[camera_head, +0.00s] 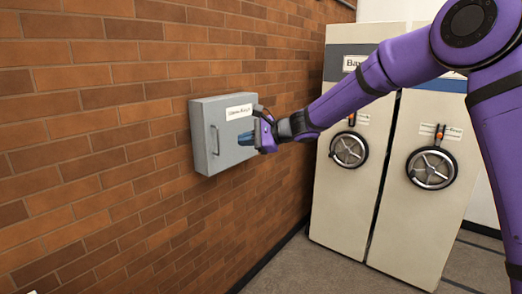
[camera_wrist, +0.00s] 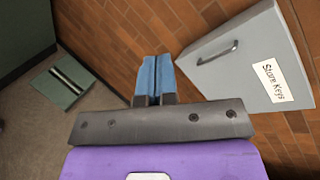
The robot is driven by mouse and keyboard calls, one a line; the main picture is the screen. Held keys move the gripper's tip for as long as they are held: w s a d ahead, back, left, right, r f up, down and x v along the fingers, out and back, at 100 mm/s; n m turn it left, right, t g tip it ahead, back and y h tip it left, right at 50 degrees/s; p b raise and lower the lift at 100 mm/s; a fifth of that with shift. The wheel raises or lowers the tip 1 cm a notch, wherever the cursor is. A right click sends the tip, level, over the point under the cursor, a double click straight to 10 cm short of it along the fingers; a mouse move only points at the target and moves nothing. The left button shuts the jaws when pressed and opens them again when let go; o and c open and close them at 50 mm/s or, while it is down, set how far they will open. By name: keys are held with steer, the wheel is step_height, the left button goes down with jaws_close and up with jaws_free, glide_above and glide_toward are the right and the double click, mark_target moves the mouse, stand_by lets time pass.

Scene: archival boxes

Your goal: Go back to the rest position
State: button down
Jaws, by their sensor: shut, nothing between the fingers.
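My gripper (camera_head: 247,138) is at the end of my purple arm, in front of the right part of a grey wall box in the head view. In the wrist view my gripper (camera_wrist: 152,80) shows two blue fingers pressed together with nothing between them. The grey box (camera_head: 205,150) is fixed to the brick wall, with a handle on its door and a white label. In the wrist view the box (camera_wrist: 240,75) lies right of the fingers, its door closed, and its label reads "Store Keys". I cannot tell whether the fingers touch the box.
A brick wall (camera_head: 90,120) fills the left. Two tall cream cabinets (camera_head: 350,205) with round black handwheels (camera_head: 432,168) stand at the right behind my arm. Grey floor (camera_head: 315,268) is open in front of them. A flat green object (camera_wrist: 62,88) shows in the wrist view.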

steer(key=s+d+r+n+h, duration=0.4)
steer(key=s+d, duration=0.4)
steer(key=s, duration=0.3)
steer(key=s+d+r+n+h, duration=0.3)
steer(key=s+d+n, duration=0.1)
steer(key=s+d, duration=0.6)
steer(key=s+d+f+n+h, duration=0.1)
steer(key=s+d+n+h, duration=0.1)
steer(key=s+d, duration=0.6)
steer(key=s+d+f+n+t+h, duration=0.1)
steer(key=s+d+h, duration=0.4)
steer(key=s+d, duration=0.4)
steer(key=s, duration=0.5)
steer(key=shift+f+n, duration=0.25)
steer(key=shift+n, duration=0.15)
